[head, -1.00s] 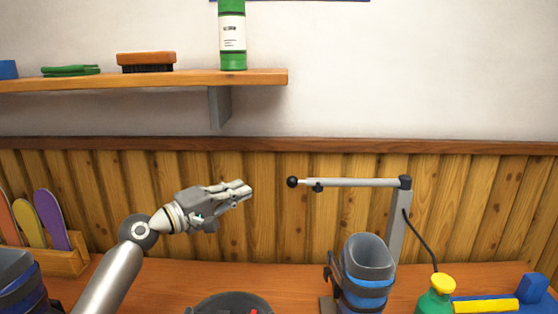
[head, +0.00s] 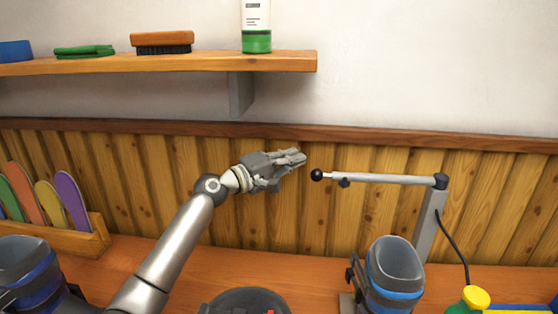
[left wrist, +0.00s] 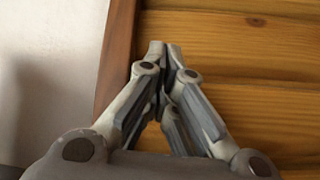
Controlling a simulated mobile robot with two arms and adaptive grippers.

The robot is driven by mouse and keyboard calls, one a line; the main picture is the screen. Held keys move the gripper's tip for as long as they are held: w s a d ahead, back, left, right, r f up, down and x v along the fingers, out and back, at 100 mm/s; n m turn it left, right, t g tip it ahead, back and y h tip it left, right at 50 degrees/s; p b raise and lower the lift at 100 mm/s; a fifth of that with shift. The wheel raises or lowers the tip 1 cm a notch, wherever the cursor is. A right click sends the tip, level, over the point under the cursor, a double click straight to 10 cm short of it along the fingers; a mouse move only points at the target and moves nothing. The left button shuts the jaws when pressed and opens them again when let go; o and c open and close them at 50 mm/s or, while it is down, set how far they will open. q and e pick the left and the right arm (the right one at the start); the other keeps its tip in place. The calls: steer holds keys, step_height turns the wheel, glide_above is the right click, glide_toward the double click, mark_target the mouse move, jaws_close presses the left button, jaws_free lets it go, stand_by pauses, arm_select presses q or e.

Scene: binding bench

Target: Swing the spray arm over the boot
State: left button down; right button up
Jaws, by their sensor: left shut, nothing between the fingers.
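The spray arm (head: 385,179) is a pale horizontal bar on a grey post (head: 428,226). Its black ball end (head: 317,175) points left and a small dark nozzle hangs below the bar near that end. The boot (head: 393,265), grey with a blue band, stands upright on the bench, below the bar and left of the post. My left gripper (head: 303,157) is shut and empty, just left of the ball end and slightly higher, apart from it. In the left wrist view the closed fingertips (left wrist: 166,48) show against the wood wall. My right gripper is not in view.
A shelf (head: 290,63) with a brush (head: 162,41), a green cloth (head: 85,50) and a bottle (head: 257,22) is above. Another boot (head: 25,270) stands at lower left. A dark round dish (head: 245,300) and a yellow-capped green bottle (head: 474,298) sit at the front edge.

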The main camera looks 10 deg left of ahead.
arm_select(q)
steer(key=s+d+p, duration=0.2)
steer(key=s+p, duration=0.1)
steer(key=shift+d+f, duration=0.25)
steer(key=shift+f, duration=0.15)
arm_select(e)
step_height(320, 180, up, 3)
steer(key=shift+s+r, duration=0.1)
arm_select(q)
steer(key=shift+s+a, duration=0.1)
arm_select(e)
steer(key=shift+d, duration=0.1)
